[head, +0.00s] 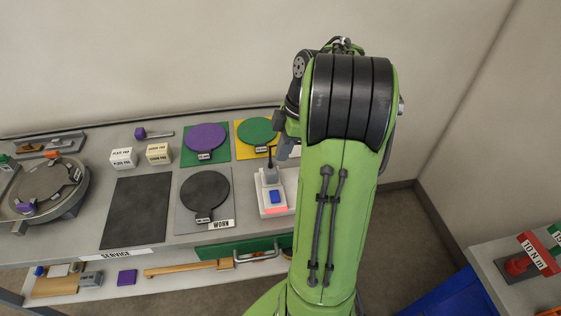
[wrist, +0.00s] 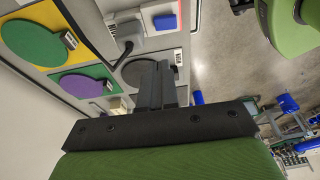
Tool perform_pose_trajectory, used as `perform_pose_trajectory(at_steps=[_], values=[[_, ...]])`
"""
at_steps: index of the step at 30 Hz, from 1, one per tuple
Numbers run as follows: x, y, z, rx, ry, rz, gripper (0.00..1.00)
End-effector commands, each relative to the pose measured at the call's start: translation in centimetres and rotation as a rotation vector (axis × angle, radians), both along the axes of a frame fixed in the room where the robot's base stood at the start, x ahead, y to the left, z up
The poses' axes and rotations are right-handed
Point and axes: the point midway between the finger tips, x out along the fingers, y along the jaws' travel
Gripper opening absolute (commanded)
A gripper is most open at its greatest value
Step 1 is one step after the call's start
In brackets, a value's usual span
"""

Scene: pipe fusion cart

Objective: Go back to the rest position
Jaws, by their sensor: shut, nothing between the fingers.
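My gripper (wrist: 157,85) shows in the wrist view with its dark fingers together and nothing between them. It is above the cart top (head: 150,217), on the side with the coloured pads. In the head view my green arm hides most of the gripper and the right end of the cart. A grey device with a blue button (head: 275,196) stands beside the arm; it also shows at the top of the wrist view (wrist: 165,22).
A purple disc (head: 205,138) and a green disc (head: 258,131) lie on coloured pads. A black disc (head: 205,190) lies on the WORN pad. A round turntable (head: 45,190) is at the left. A second table (head: 490,262) stands at the right. Floor (head: 405,235) shows between them.

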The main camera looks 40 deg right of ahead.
Motion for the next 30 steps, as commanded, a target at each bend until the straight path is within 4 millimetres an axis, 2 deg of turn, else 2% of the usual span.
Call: perform_pose_trajectory(at_steps=[1, 4, 23, 26, 28, 30], values=[[0.0, -0.3, 1.0, -0.001, -0.001, -0.003, 0.0], [-0.1, -0.6, 1.7, 0.0, 0.0, -0.002, 0.0], [0.0, -0.3, 1.9, -0.002, 0.0, -0.007, 0.0], [0.5, 2.7, 3.5, -0.024, 0.0, -0.071, 0.0], [0.5, 6.7, 5.3, -0.048, -0.007, -0.176, 0.0], [-0.4, 11.1, 6.7, -0.064, -0.023, -0.308, 0.0]])
